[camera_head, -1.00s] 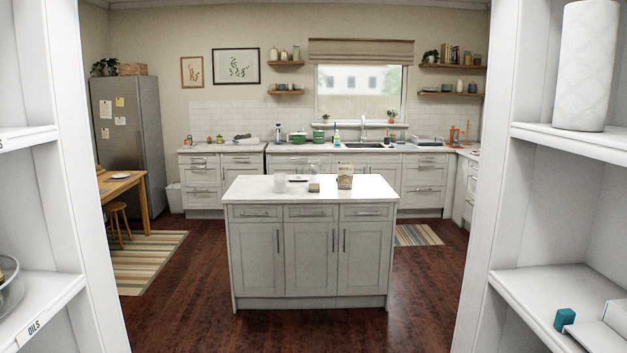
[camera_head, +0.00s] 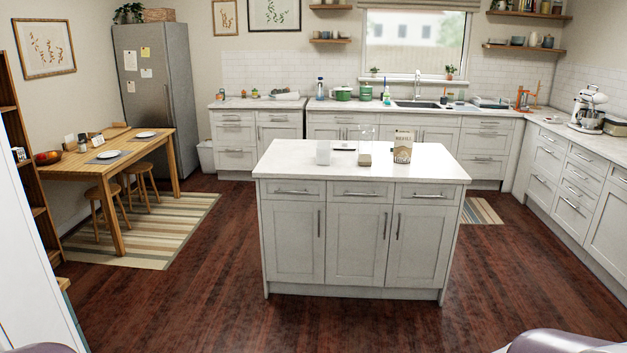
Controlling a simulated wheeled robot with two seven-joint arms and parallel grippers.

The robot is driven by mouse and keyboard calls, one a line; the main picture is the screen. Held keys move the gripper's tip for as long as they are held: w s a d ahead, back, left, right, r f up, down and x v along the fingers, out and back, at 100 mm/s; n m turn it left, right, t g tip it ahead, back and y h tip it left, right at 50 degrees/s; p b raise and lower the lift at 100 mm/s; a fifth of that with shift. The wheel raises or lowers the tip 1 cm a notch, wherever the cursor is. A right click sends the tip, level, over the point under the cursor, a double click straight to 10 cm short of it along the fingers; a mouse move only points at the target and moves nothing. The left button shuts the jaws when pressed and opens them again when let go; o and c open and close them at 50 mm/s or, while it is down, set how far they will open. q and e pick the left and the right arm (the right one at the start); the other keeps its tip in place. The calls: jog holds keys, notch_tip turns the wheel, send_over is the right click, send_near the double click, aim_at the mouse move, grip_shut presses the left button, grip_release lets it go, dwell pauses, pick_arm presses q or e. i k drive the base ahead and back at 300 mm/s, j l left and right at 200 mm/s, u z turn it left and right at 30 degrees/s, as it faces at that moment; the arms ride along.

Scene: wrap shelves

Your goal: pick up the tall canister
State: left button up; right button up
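No thing that I can surely name as the tall canister shows now. Neither of my grippers is in view. Only rounded parts of my own body show at the bottom left and bottom right edges.
A wooden table (camera_head: 128,145) with stools (camera_head: 141,172) stands at left on a striped rug (camera_head: 170,225). A white panel (camera_head: 25,260) rises at the near left. Counters line the back and right. Dark wood floor (camera_head: 215,290) is clear around the island.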

aim_at(365, 145)
jog(key=i, duration=1.95)
jog(key=i+j, duration=0.1)
jog(key=i, duration=1.85)
jog(key=i+z, duration=0.25)
jog(key=i, duration=0.2)
jog(key=i+j+z, duration=0.25)
jog(key=i, duration=0.2)
jog(key=l, duration=0.1)
